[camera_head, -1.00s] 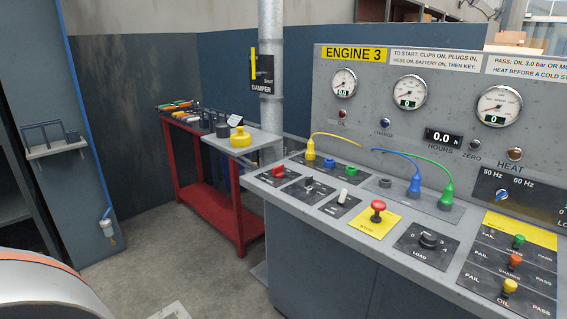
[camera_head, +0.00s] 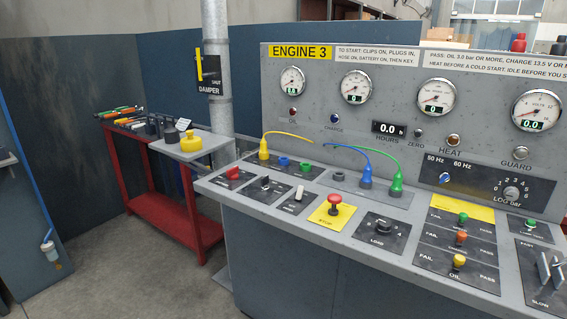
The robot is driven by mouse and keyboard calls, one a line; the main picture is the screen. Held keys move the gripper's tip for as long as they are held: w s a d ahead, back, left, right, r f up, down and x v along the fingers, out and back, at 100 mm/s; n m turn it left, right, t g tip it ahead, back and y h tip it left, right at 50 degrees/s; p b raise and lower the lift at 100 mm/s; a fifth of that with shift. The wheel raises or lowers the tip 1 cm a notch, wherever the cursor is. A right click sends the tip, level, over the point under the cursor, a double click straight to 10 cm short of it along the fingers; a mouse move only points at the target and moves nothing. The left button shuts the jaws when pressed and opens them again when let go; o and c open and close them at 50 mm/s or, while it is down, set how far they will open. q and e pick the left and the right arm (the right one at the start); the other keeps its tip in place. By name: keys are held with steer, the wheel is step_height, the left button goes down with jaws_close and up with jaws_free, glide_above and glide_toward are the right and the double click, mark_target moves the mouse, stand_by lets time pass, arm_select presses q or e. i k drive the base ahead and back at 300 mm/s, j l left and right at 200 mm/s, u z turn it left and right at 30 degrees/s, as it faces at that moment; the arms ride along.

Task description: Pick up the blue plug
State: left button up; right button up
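The blue plug (camera_head: 365,176) stands upright on the socket strip of the engine console, with a blue cable (camera_head: 346,149) arching from its top to the left. A green plug (camera_head: 396,183) stands just right of it with a green cable. A yellow plug (camera_head: 263,150) with a yellow cable stands further left, beside blue and green sockets (camera_head: 294,164). Whether the blue plug is seated in a socket or only resting there cannot be told. Neither of my grippers shows in the head view.
The console's sloping desk (camera_head: 205,184) carries a red stop button (camera_head: 334,203), switches and a load knob (camera_head: 382,227). The gauge panel (camera_head: 330,115) rises behind. The floor at front left is clear.

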mark_target(366, 178)
steer(key=i, duration=0.25)
steer(key=i+z, duration=0.2)
steer(key=z, duration=0.75)
